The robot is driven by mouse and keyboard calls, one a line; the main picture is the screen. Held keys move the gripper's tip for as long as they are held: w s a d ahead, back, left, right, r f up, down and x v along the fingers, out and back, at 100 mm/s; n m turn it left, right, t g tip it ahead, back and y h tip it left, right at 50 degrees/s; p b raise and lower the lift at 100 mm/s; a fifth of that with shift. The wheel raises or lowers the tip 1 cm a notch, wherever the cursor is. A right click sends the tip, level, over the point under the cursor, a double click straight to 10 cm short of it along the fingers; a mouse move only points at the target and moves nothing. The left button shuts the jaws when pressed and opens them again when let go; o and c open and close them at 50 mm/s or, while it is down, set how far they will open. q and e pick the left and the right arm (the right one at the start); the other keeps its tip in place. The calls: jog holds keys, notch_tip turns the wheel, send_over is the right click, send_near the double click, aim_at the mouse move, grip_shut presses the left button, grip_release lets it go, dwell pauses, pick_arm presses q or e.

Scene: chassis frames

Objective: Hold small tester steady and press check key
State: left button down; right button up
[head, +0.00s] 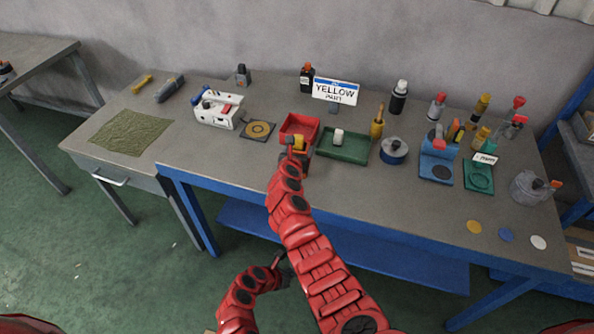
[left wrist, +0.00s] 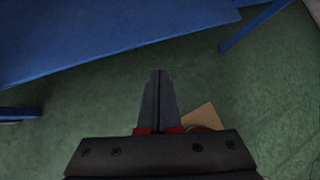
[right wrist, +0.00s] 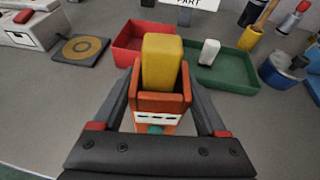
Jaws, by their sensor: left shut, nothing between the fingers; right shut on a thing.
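A small orange tester-like device (right wrist: 174,101) with a yellow block (right wrist: 162,62) on its top is in the right wrist view. It has a white panel with dark marks and a teal part low on its near side. My right gripper (right wrist: 160,78) is shut on the device, one finger on each side. In the head view the yellow block (head: 299,142) shows just in front of the red tray, and my right arm hides most of the device. My left gripper (left wrist: 158,75) is shut and empty, pointing at the floor below the table's front edge. I cannot tell which part is the check key.
A red tray (head: 286,128) and a green tray (head: 357,157) holding a white block (head: 339,136) lie behind the device. A white machine (head: 222,106) and a dark pad with a yellow ring (head: 246,135) stand left. The table's front middle is mostly bare.

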pick_arm(q)
jog(key=w+a+r+t+h, duration=0.1)
jog(key=w+r, duration=0.3)
jog(key=r, duration=0.3)
jog(key=w+a+r+t+h, duration=0.1)
jog(key=w+r, duration=0.3)
jog(key=r, duration=0.4)
jog(key=w+a+r+n+t+h, duration=0.1)
jog(key=w+r, duration=0.3)
jog(key=r, duration=0.4)
jog(key=shift+a+h, duration=0.2)
jog(key=shift+h, duration=0.7)
